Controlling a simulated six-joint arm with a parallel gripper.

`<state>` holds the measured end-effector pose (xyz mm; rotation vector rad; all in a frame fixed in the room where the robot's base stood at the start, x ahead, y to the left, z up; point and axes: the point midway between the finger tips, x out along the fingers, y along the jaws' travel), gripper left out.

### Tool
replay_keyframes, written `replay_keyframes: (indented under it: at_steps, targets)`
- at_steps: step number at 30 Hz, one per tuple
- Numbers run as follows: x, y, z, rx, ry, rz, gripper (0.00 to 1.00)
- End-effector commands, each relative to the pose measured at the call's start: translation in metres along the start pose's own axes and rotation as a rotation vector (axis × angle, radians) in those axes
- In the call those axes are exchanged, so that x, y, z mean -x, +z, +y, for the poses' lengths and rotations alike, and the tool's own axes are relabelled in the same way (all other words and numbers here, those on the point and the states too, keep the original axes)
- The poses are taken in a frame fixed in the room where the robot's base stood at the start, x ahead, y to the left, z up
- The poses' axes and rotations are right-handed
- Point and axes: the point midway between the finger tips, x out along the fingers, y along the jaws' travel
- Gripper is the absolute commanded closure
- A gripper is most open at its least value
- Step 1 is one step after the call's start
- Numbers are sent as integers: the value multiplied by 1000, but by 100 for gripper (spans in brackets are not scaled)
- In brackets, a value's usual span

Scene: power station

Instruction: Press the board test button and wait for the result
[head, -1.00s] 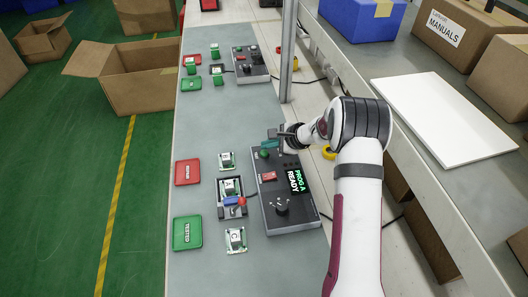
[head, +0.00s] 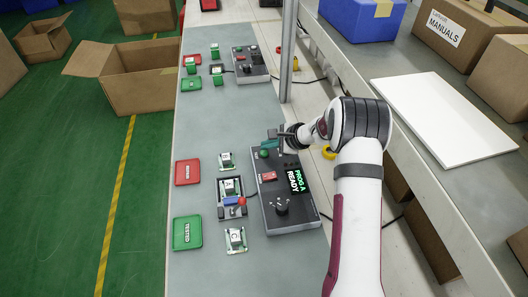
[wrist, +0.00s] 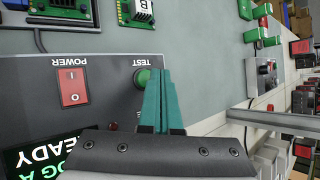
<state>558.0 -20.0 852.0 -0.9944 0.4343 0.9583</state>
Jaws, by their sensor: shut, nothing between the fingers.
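The dark test box (head: 283,222) stands on the bench, and its display (head: 297,181) reads "PROG A READY" in green and white. The round green TEST button (head: 264,154) is at its far end and shows in the wrist view (wrist: 141,77). My gripper (head: 270,143) is shut and empty, with its teal fingertips (wrist: 160,75) right beside the button. I cannot tell whether they touch it. A board marked A (head: 229,186) sits in the fixture (head: 224,211) left of the box, by a red-knobbed lever (head: 241,201).
A red power switch (head: 269,176) and a knob (head: 281,206) are on the box. Loose boards B (head: 226,161) and C (head: 235,239) lie on either side of the fixture. A red tray (head: 187,172) and a green TESTED tray (head: 187,232) lie at the left. A metal post (head: 288,50) stands beyond.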

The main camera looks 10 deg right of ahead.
Motion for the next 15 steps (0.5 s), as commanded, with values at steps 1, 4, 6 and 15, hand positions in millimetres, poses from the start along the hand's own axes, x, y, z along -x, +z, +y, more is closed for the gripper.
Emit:
replay_keyframes:
  at_steps: [1, 4, 6, 15]
  targets:
    - [-1, -1, 1, 0, 0, 0, 100]
    - [-4, -3, 3, 0, 1, 0, 100]
    - [-5, -4, 4, -1, 1, 0, 100]
    - [-6, -4, 4, 0, 0, 0, 100]
